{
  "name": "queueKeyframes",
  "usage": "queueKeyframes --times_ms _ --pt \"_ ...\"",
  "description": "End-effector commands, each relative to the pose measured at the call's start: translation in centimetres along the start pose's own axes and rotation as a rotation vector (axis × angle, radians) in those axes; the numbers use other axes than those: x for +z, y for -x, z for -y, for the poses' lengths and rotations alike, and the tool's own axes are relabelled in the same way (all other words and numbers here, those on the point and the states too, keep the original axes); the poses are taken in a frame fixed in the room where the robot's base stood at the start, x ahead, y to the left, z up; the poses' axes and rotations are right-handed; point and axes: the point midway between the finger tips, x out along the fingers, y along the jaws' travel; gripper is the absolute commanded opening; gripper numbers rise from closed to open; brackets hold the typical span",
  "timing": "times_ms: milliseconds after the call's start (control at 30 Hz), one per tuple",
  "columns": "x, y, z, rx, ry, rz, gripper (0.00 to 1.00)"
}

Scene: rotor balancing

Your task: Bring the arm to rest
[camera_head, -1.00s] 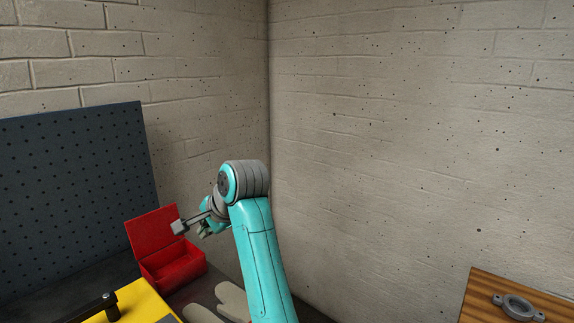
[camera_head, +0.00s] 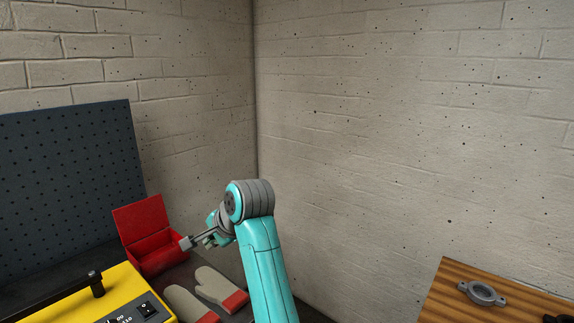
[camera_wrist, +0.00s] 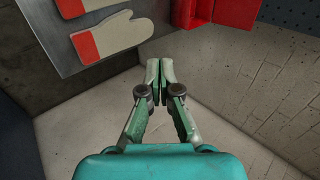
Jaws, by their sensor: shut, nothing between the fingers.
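My gripper (camera_wrist: 160,80) is shut and empty in the wrist view, its two fingertips together. In the head view my gripper (camera_head: 188,242) is held in the air in front of the open red box, to the left of my raised teal arm. In the wrist view it points past the edge of a dark bench (camera_wrist: 45,85), with the gloves ahead to the left and the red box ahead to the right. It touches nothing that I can see.
The red box (camera_head: 140,222) has its lid up. Two grey-and-red gloves (camera_head: 216,285) lie near it. A yellow machine (camera_head: 125,290) with a black handle stands front left, before a dark pegboard (camera_head: 65,180). A wooden table (camera_head: 450,285) at right bears a grey metal ring part (camera_head: 482,293).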

Motion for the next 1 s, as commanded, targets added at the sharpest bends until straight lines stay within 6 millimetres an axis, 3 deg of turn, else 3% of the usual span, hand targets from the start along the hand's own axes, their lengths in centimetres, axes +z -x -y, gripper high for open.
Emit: queueKeyframes --times_ms 367,467,700,1000 --pt "-1.5 -4.2 -6.9 -0.028 0.034 -0.05 0.0" --pt "-1.9 -5.7 -10.2 -0.039 0.052 -0.074 0.0" --pt "-2.7 -8.8 -20.2 -0.071 0.117 -0.159 0.0" --pt "-2.2 -9.5 -32.5 -0.09 0.213 -0.278 0.0"
